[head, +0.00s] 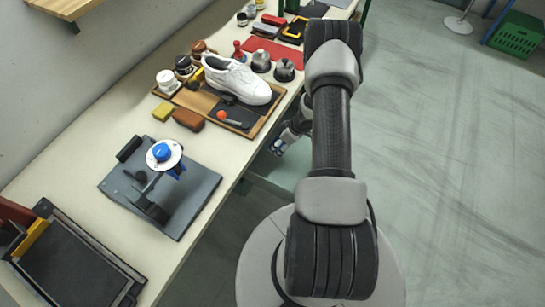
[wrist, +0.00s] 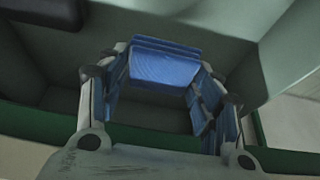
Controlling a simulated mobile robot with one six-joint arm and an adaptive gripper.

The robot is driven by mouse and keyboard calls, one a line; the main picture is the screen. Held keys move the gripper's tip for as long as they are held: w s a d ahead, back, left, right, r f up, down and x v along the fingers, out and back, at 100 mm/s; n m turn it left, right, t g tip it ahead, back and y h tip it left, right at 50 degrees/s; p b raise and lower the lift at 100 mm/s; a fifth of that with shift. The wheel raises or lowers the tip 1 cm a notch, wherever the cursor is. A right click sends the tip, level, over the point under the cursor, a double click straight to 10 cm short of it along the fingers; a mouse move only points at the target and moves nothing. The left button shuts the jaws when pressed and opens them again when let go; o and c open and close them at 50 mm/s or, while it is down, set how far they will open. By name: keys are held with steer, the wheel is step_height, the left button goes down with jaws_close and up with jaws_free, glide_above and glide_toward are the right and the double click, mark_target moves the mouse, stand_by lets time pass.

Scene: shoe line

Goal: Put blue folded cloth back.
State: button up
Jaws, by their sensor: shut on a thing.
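The blue folded cloth (wrist: 165,65) shows in the wrist view between the fingers of my gripper (wrist: 160,100), with blue layers also along both fingers. My gripper is shut on it. Behind the cloth are the grey-green inner walls of a box-like space; whether the cloth touches them I cannot tell. In the head view my gripper (head: 279,147) is low beside the right edge of the table, partly hidden by my arm. A small blue patch shows there, too small to make out.
The long table (head: 75,150) holds a white shoe (head: 238,80) on a wooden board, brushes, jars and a grey plate with a blue-knobbed stand (head: 162,152). A black tray (head: 70,265) lies near. A green crate (head: 516,35) stands far right. Floor on the right is clear.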

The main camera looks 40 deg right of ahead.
steer(key=f, duration=0.2)
steer(key=f+b, duration=0.1)
steer(key=f, duration=0.1)
steer(key=shift+s+d, duration=0.1)
steer(key=shift+d, duration=0.1)
steer(key=shift+f+b, duration=0.6)
steer(key=shift+f, duration=1.25)
steer(key=shift+f, duration=0.15)
steer(key=o, duration=1)
steer(key=shift+c, duration=0.2)
